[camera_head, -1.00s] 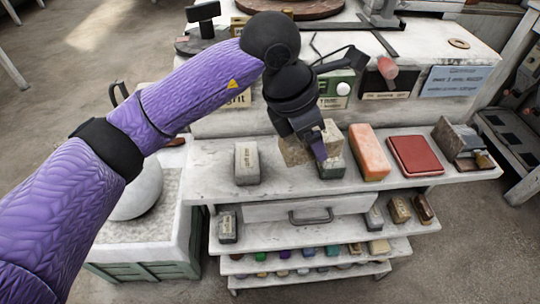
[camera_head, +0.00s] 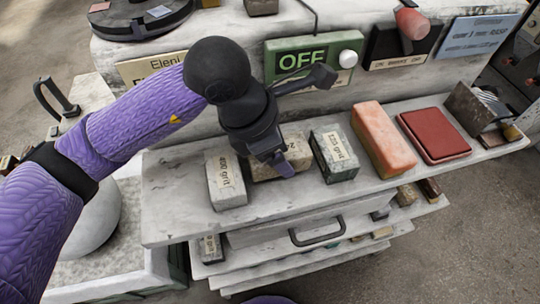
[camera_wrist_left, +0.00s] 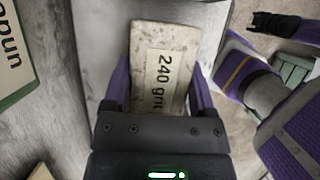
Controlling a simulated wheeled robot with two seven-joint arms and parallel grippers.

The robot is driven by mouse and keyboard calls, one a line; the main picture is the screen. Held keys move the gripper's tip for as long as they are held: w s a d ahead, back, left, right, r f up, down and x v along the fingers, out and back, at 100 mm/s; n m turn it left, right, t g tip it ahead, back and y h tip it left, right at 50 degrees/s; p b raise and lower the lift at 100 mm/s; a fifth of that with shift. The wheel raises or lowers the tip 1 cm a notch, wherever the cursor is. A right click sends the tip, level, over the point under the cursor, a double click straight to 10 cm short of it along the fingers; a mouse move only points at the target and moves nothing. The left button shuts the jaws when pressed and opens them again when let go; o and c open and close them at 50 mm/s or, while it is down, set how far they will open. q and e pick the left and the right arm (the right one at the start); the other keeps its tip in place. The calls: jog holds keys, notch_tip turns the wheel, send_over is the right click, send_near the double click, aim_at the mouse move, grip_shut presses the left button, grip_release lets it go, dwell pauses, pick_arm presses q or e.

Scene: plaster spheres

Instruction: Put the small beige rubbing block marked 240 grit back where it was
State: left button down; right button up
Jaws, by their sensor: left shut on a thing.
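The beige rubbing block (camera_head: 297,152) is between the fingers of my left gripper (camera_head: 283,166). In the wrist view, the block (camera_wrist_left: 160,70) shows its "240 grit" label between the two purple fingers of the left gripper (camera_wrist_left: 160,100). In the head view the block is at the white shelf (camera_head: 175,215), in the gap between a grey block (camera_head: 225,180) and a green-grey block marked 120 grit (camera_head: 334,153). The gripper hides part of it, and I cannot tell whether it touches the shelf.
An orange block (camera_head: 382,138), a red pad (camera_head: 433,134) and a metal holder (camera_head: 477,107) stand further right on the shelf. Behind are a green OFF switch box (camera_head: 300,62) and an Eleni sign (camera_head: 150,70). The shelf's left end is clear.

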pick_arm(q)
notch_tip(320, 180, down, 3)
jog(key=shift+s+d+r+b, duration=0.1)
jog(key=shift+d+r+b, duration=0.1)
jog(key=shift+b, duration=0.1)
jog(key=shift+d+r, duration=0.1)
jog(key=shift+r, duration=0.15)
grip_release()
jog(key=shift+r+p, duration=0.15)
jog(key=shift+p, duration=0.25)
jog(key=p+v, duration=0.4)
jog(key=v, duration=0.3)
jog(key=shift+d+p, duration=0.15)
jog(key=shift+p, duration=0.2)
jog(key=p+v, duration=0.2)
jog(key=v, duration=0.2)
jog(key=shift+r+p, duration=0.3)
jog(key=shift+p, duration=0.05)
jog(key=shift+a+r, duration=0.15)
jog(key=shift+a, duration=0.2)
pick_arm(e)
jog(key=w+a+r, duration=0.2)
jog(key=w+r, duration=0.1)
jog(key=r, duration=0.2)
jog(key=shift+r, duration=0.35)
